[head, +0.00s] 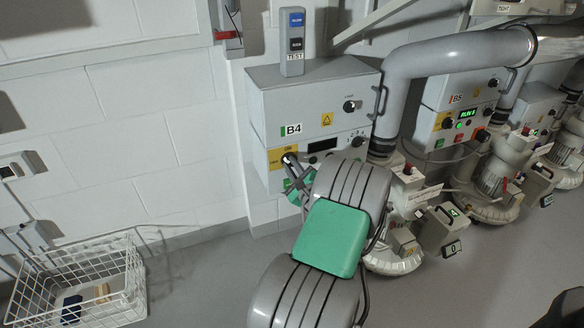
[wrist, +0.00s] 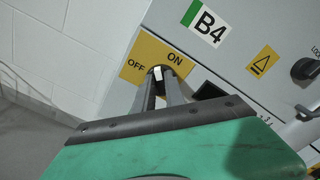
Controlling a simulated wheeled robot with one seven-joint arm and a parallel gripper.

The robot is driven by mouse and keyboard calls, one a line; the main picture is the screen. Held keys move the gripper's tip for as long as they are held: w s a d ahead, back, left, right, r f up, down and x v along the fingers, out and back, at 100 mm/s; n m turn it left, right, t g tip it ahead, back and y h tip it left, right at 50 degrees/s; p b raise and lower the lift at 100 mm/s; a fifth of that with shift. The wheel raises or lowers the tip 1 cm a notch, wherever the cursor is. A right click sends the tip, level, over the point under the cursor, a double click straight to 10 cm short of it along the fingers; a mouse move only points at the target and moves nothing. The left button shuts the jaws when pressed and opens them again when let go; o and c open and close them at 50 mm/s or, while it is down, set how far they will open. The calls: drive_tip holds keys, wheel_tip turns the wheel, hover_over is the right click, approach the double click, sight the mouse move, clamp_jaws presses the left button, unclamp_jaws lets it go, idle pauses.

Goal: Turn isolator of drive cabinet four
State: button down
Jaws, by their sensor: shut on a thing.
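The drive cabinet marked B4 (head: 312,105) is a grey box on the white wall in the head view. Its isolator sits low on the left of its front, on a yellow plate (head: 275,160). The wrist view shows this plate (wrist: 135,68) with the words OFF and ON, and the isolator knob (wrist: 157,73) between my fingertips. My gripper (wrist: 160,78) is shut on the knob, which shows a pale end; its exact angle is hard to tell. In the head view my gripper (head: 291,162) reaches the plate, and my arm hides part of the cabinet's lower front.
A grey and blue TEST box (head: 293,42) stands on top of the cabinet. A thick grey pipe (head: 400,95) and the blower (head: 400,215) are close on the right. Cabinet B5 (head: 465,105) is further right. A white wire basket (head: 85,280) is at lower left. The floor between is clear.

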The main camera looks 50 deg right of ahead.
drive_tip(key=n+b, duration=0.1)
drive_tip(key=n, duration=0.2)
drive_tip(key=n+b, duration=0.1)
drive_tip(key=n, duration=0.2)
drive_tip(key=n+b, duration=0.2)
drive_tip(key=shift+w+a+f+n, duration=0.2)
drive_tip(key=shift+f+n, duration=0.1)
drive_tip(key=shift+n, duration=0.4)
drive_tip(key=c, duration=1.4)
unclamp_jaws()
drive_tip(key=shift+s, duration=0.1)
